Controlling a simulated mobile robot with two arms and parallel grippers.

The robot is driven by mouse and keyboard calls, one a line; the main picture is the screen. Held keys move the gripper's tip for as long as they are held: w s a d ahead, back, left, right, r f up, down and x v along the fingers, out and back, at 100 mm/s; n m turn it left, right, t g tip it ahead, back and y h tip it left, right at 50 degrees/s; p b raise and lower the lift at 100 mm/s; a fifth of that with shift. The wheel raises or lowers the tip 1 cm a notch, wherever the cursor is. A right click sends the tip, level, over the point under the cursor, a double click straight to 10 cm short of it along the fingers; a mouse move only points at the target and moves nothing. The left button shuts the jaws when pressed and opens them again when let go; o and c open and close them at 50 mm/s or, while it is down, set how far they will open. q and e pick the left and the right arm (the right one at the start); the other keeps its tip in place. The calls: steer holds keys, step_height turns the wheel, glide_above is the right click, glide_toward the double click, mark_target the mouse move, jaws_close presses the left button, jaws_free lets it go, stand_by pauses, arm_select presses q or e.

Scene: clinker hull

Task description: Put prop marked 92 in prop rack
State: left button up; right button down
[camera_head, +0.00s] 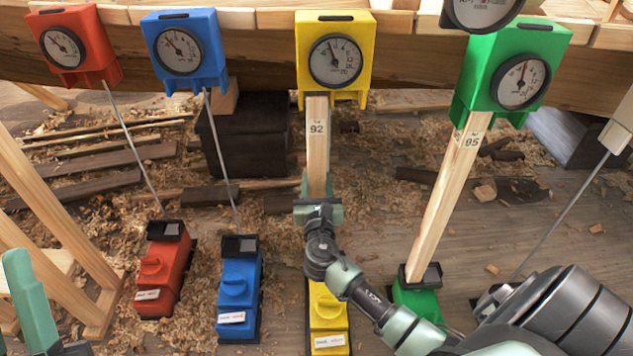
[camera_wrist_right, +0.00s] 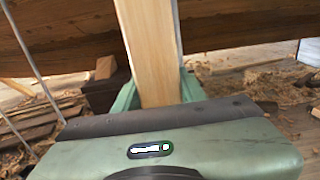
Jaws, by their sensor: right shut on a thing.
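The prop marked 92 (camera_head: 317,150) is a pale wooden post, upright below the yellow gauge block (camera_head: 335,50). My right gripper (camera_head: 318,205) is shut on its lower part. The wrist view shows the prop (camera_wrist_right: 150,50) between the green fingers. Its foot is hidden behind my gripper and arm, above the yellow base (camera_head: 327,310). I cannot tell whether its top touches the gauge block. My left gripper (camera_head: 28,300) shows only in part at the lower left edge; its jaws are unclear. I cannot make out a prop rack for certain.
The prop marked 95 (camera_head: 450,195) leans between a green gauge block (camera_head: 512,70) and green base (camera_head: 415,298). Thin rods link the red (camera_head: 165,270) and blue (camera_head: 238,290) bases to their gauges. A wooden frame (camera_head: 60,220) stands left. Shavings and scraps litter the floor.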

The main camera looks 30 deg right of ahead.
mark_target(317, 187)
arm_select(q)
steer(key=shift+w+f+g, duration=0.3)
steer(key=shift+w+f, duration=0.05)
steer(key=shift+w, duration=0.1)
arm_select(e)
steer(key=shift+r, duration=0.2)
steer(key=shift+s, duration=0.15)
